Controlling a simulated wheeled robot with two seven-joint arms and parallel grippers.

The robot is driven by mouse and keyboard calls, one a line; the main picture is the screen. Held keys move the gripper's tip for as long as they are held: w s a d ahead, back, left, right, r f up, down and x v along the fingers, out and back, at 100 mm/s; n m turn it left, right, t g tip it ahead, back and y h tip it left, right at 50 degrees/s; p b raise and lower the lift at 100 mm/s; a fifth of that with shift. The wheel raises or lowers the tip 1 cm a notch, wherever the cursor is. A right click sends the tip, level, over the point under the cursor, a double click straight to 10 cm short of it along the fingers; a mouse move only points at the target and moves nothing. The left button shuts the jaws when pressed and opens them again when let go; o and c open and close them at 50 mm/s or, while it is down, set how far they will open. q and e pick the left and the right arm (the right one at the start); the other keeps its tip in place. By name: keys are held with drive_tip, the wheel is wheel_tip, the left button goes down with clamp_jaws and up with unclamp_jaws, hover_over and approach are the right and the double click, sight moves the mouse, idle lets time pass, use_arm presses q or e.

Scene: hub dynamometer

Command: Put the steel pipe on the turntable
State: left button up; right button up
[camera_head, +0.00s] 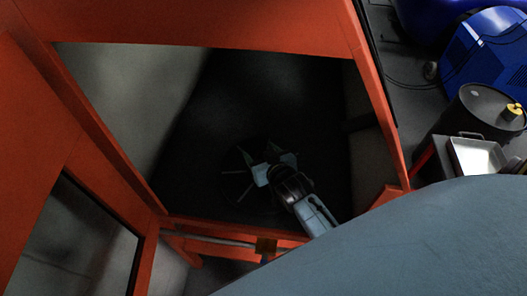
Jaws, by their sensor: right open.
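My right gripper (268,163) reaches into the dark space inside the orange enclosure. Its jaws are open, and I see nothing held between them. Beneath and beside it, a dark round shape with thin pale spokes (240,188) shows faintly on the enclosure floor; it looks like the turntable, but the gripper covers part of it and the light is poor. I cannot make out the steel pipe for certain. My left gripper is not in view.
The orange enclosure frame (200,31) surrounds the opening, with a lower rail (220,229) close under my right wrist. Outside at right stand a black drum (482,112), a metal tray (477,157) and a blue machine (490,50). My own arm covers the lower right.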

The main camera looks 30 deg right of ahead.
drive_tip(key=p+v, duration=0.1)
drive_tip(key=v, duration=1.1)
